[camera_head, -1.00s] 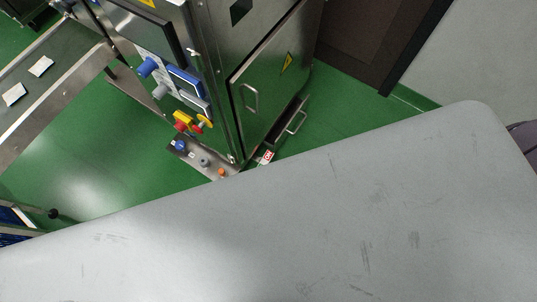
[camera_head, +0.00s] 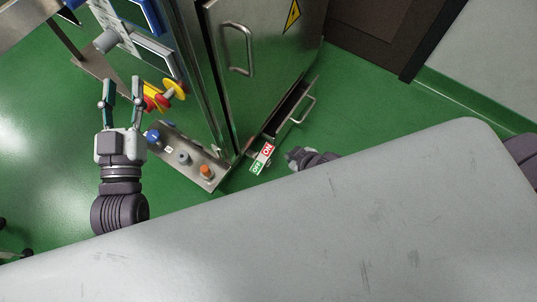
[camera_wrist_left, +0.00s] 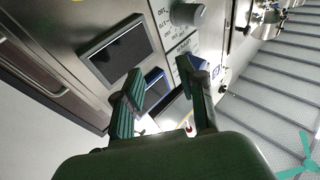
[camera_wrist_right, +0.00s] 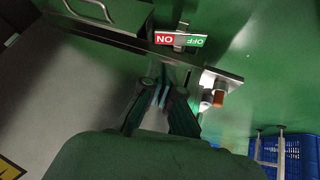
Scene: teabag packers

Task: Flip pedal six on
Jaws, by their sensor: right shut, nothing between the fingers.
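A red ON and green OFF label (camera_head: 263,158) is low at the machine's base in the head view. In the right wrist view the label (camera_wrist_right: 180,39) has a small metal lever (camera_wrist_right: 182,27) across its middle, which looks like the pedal. No number six is readable. My right gripper (camera_head: 293,154) is just right of the label in the head view, partly hidden by the grey surface. In the right wrist view its fingers (camera_wrist_right: 162,92) are shut and empty, apart from the label. My left gripper (camera_head: 122,82) is open and empty, left of the red and yellow switch.
A metal strip (camera_head: 184,171) beside the label carries a blue knob (camera_head: 153,136), a grey knob (camera_head: 184,157) and an orange button (camera_head: 206,171). An open drawer (camera_head: 296,103) with a handle lies beyond. The grey surface (camera_head: 330,230) fills the foreground.

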